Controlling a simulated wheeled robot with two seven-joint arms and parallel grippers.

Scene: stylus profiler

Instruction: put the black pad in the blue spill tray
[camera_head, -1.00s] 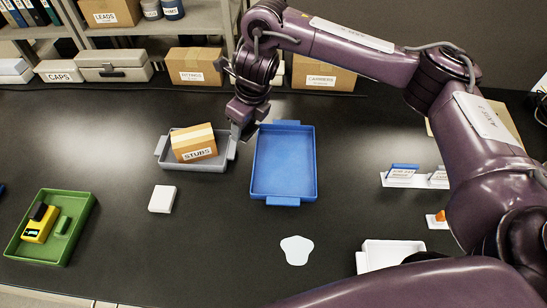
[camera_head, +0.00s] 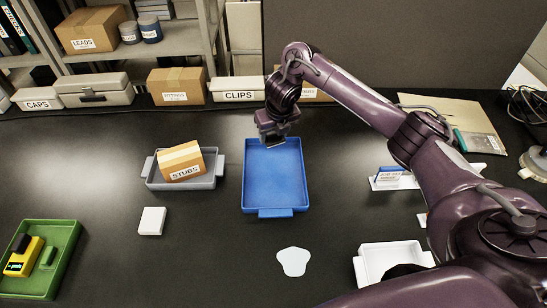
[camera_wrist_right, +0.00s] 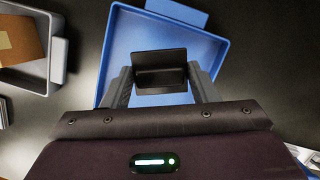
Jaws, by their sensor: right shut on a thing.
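The blue spill tray (camera_head: 275,210) sits on the black bench in the middle of the head view, and its blue floor looks empty. My right gripper (camera_head: 275,142) is over the tray's far end. In the right wrist view the gripper (camera_wrist_right: 160,76) is shut on the black pad (camera_wrist_right: 160,82), a dark, rectangular piece between the two fingers. The blue tray (camera_wrist_right: 215,50) lies beneath it in that view. In the head view the pad is hard to tell from the dark fingers. My left gripper is not in view.
A grey tray (camera_head: 152,177) with the STUBS box (camera_head: 181,160) stands left of the blue tray. A white block (camera_head: 151,221), a green tray (camera_head: 62,275), a pale flat patch (camera_head: 293,261) and a white bin (camera_head: 362,268) lie around. Boxes line the back.

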